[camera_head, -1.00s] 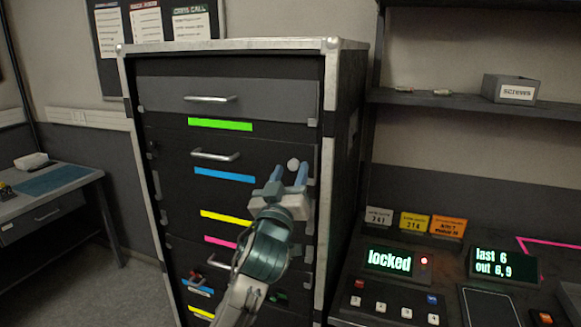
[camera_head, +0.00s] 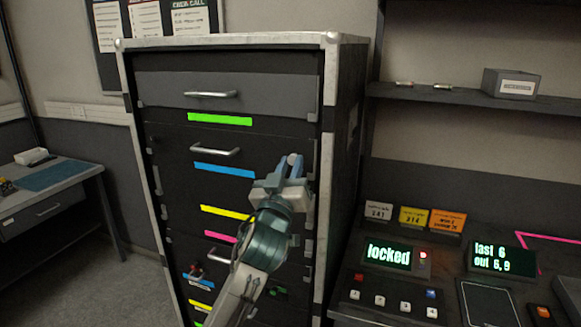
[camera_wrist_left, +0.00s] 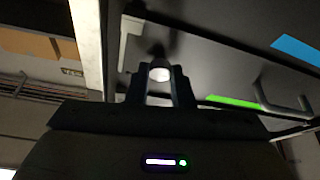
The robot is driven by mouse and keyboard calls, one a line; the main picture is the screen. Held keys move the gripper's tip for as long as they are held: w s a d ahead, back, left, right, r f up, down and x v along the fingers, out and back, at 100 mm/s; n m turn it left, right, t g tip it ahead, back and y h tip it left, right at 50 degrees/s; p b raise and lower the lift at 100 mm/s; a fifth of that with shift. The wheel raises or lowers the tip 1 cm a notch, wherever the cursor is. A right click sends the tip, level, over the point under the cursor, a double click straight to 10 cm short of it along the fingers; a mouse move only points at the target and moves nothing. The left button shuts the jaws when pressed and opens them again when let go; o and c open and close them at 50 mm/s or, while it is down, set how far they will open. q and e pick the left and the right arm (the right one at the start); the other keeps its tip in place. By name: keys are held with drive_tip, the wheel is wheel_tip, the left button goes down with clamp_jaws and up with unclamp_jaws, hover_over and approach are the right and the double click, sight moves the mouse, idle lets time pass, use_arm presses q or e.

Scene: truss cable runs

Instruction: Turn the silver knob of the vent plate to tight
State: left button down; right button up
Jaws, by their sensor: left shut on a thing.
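The silver knob (camera_head: 293,159) sits near the right edge of a dark drawer front in the tall rack. My left gripper (camera_head: 290,167) reaches up to it from below with its blue fingers, one on each side of the knob. In the left wrist view the round pale knob (camera_wrist_left: 159,72) lies between the two fingertips (camera_wrist_left: 160,78) of the left gripper, which is shut on it. I cannot make out any tight or loose marking. The vent plate around the knob is dark and partly hidden by the gripper. My right gripper is not in view.
The rack has drawer handles (camera_head: 215,152) and coloured strips (camera_head: 223,172) left of the gripper. Its pale metal edge post (camera_head: 325,150) stands close on the right. A console with a "locked" display (camera_head: 389,255) and a shelf with a small box (camera_head: 510,83) are further right.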

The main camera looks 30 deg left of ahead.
use_arm(q)
drive_tip(key=m+h, duration=0.1)
drive_tip(key=m, duration=0.1)
drive_tip(key=m+h+p, duration=0.1)
drive_tip(key=m, duration=0.1)
drive_tip(key=m+t+h+p, duration=0.1)
drive_tip(key=m, duration=0.1)
drive_tip(key=shift+a+r+m+h, duration=0.1)
drive_tip(key=shift+a+m+h, duration=0.05)
drive_tip(key=shift+m+h, duration=0.2)
drive_tip(key=m+h+p, duration=0.1)
drive_tip(key=m, duration=0.1)
drive_tip(key=m+h+p, duration=0.1)
drive_tip(key=m, duration=0.2)
drive_tip(key=shift+a+r+h+p, duration=0.15)
drive_tip(key=shift+h+p, duration=0.15)
drive_tip(key=shift+h, duration=0.05)
drive_tip(key=m+g+h+p, duration=0.1)
drive_tip(key=m+p, duration=0.3)
drive_tip(key=m+g+h+p, duration=0.1)
drive_tip(key=m+h+p, duration=0.1)
drive_tip(key=m+p, duration=0.2)
drive_tip(key=shift+s+a+r+m, duration=0.1)
drive_tip(key=shift+a+r+m, duration=0.1)
drive_tip(key=shift+m, duration=0.25)
drive_tip(key=shift+f+m+g+p, duration=0.15)
drive_tip(key=shift+m+g+p, duration=0.45)
drive_tip(key=shift+m+p, duration=0.65)
drive_tip(key=c, duration=1.3)
unclamp_jaws()
